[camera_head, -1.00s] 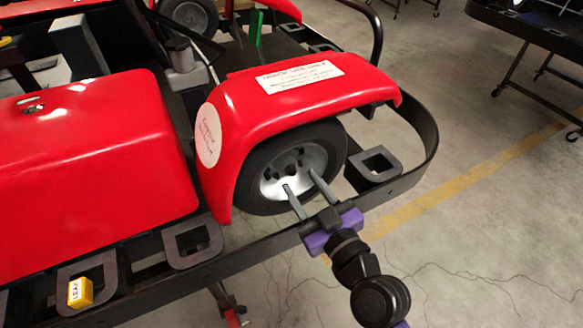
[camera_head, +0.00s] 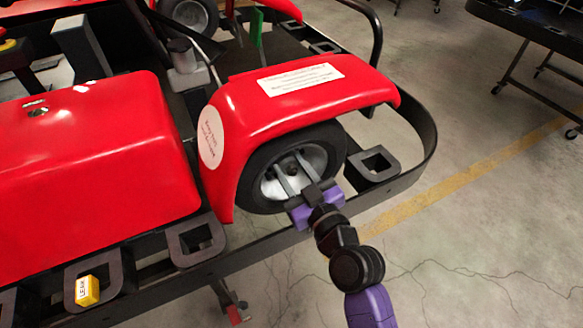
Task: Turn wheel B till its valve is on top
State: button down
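A wheel with a black tyre and silver rim (camera_head: 268,188) sits under the red fender, facing me. I cannot read a letter B on it. My gripper (camera_head: 288,163) is at this wheel, with its two grey fingers apart and pointing into the rim face near the hub. I cannot tell whether the fingers touch the rim or any part of it. The purple gripper body hides the lower right of the wheel. The valve cannot be made out. A second wheel (camera_head: 190,14) shows at the top left, farther away.
The red fender (camera_head: 350,90) overhangs the wheel and carries a white label (camera_head: 300,79). A black bumper rail (camera_head: 415,160) runs around it, with grey square holders (camera_head: 375,166). A yellow block (camera_head: 87,290) lies at lower left. Open floor is at right.

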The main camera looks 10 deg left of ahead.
dwell(0.4)
jog(key=shift+d+m, duration=0.1)
jog(key=shift+m, duration=2.8)
jog(key=c, duration=1.3)
grip_release()
jog(key=shift+o, duration=0.2)
jog(key=b+v, duration=0.2)
jog(key=v, duration=0.5)
jog(key=shift+s+d, duration=0.25)
jog(key=shift+s, duration=0.05)
